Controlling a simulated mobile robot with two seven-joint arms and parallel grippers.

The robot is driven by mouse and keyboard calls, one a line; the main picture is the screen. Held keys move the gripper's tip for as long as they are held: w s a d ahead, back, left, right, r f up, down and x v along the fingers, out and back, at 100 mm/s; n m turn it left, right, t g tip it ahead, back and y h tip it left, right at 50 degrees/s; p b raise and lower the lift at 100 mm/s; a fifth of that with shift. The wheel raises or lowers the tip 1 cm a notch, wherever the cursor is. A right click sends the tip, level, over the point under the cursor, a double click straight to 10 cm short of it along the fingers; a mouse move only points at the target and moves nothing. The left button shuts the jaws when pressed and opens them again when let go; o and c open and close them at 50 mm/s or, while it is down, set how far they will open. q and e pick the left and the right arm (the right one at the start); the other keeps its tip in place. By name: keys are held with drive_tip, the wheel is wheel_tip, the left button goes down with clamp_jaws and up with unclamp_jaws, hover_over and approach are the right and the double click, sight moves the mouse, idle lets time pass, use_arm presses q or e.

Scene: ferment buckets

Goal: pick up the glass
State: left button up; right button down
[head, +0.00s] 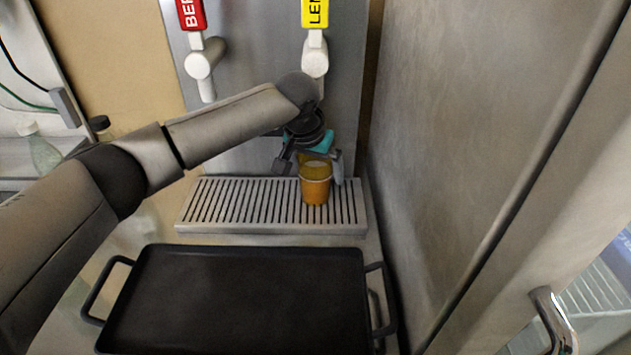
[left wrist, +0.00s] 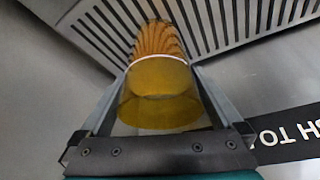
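The glass (head: 316,186) is an amber tumbler that stands upright on the drip grate below the yellow-labelled tap. In the left wrist view the glass (left wrist: 158,92) lies between my fingers, with its yellow rim end nearer the camera and its ribbed orange part farther off. My left gripper (head: 313,168) is at the upper part of the glass, with one finger on each side. Its fingers are spread and look open, with a gap at the left finger in the head view. Contact on the right side is hard to tell. My right gripper is not in view.
The slatted drip grate (head: 240,206) sits at the back, with a red-labelled tap (head: 203,62) and a yellow-labelled tap (head: 315,55) above. A black tray (head: 245,300) with side handles lies in front. A grey wall panel (head: 470,130) stands close on the right.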

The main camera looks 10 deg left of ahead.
use_arm(q)
drive_tip(key=shift+r, duration=0.1)
drive_tip(key=c, duration=1.5)
drive_tip(key=shift+c, duration=0.2)
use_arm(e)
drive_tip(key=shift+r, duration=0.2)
